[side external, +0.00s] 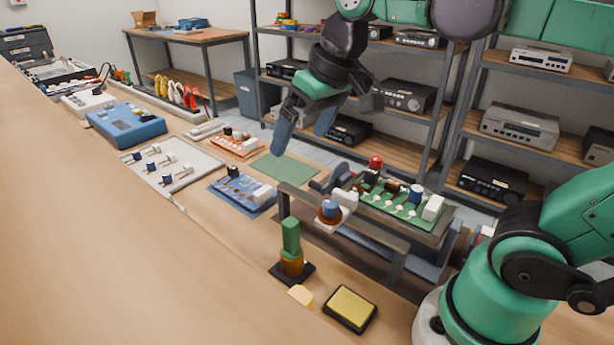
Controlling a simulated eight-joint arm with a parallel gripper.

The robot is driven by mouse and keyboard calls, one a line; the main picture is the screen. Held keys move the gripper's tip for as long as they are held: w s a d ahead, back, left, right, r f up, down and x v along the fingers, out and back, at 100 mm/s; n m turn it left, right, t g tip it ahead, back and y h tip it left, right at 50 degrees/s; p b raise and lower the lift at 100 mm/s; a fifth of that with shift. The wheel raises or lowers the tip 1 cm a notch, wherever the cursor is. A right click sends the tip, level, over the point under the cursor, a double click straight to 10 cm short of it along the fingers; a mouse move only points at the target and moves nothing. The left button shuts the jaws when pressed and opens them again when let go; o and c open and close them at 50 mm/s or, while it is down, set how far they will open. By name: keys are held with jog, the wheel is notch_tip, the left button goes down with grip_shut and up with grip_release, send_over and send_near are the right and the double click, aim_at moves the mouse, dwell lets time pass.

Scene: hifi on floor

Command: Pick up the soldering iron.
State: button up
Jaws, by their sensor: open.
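An upright green handle (291,237), which looks like the soldering iron, stands in a brown and dark holder (290,267) on the near part of the bench. Its tip is hidden inside the holder. My gripper (303,137) is open, with its two blue-grey fingers apart and pointing down. It hangs above the bench, higher up and farther back than the green handle, and not touching it. Nothing shows between the fingers.
A grey frame (300,200) holding a green circuit board (403,205) stands right beside the holder. A yellow sponge (350,307) in a black tray lies in front. A blue board (243,192), an orange board (236,146) and a white tray (190,181) lie farther left.

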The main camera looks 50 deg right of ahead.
jog(key=f, duration=0.2)
jog(key=s+f+t, duration=0.1)
jog(key=f, duration=0.2)
jog(key=f+t+h, duration=0.1)
jog(key=f, duration=0.1)
jog(key=shift+s+d+f, duration=0.15)
jog(key=shift+s+d, duration=0.2)
jog(key=shift+c, duration=0.8)
jog(key=shift+f+t, duration=0.3)
jog(key=shift+t, duration=0.1)
jog(key=shift+c, duration=1.4)
notch_tip(320, 180, up, 5)
jog(key=g, duration=0.7)
send_over(296, 292)
jog(key=f, duration=0.3)
jog(key=shift+s+a+f, duration=0.2)
jog(key=shift+s+f, duration=0.1)
jog(key=shift+f, duration=3.5)
